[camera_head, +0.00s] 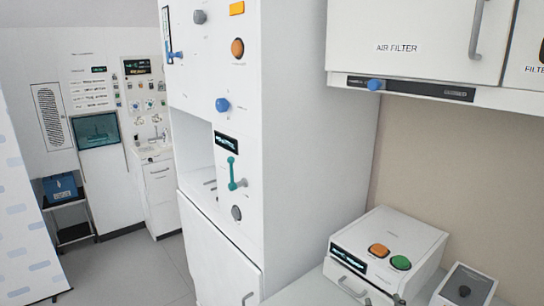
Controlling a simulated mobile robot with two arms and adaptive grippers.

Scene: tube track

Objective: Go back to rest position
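Neither of my grippers shows in the head view, and no part of my arms can be made out. The task names no object. A tall white cabinet (300,130) fills the middle of the view. Its front carries a blue knob (222,104), an orange button (237,47) and a teal lever (232,175) under a small dark display.
A white box (405,240) with an orange and a green button stands on the counter at the lower right, beside a small grey-topped device (466,290). A wall cupboard marked AIR FILTER (415,30) hangs above. Grey floor (130,265) is clear at the left.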

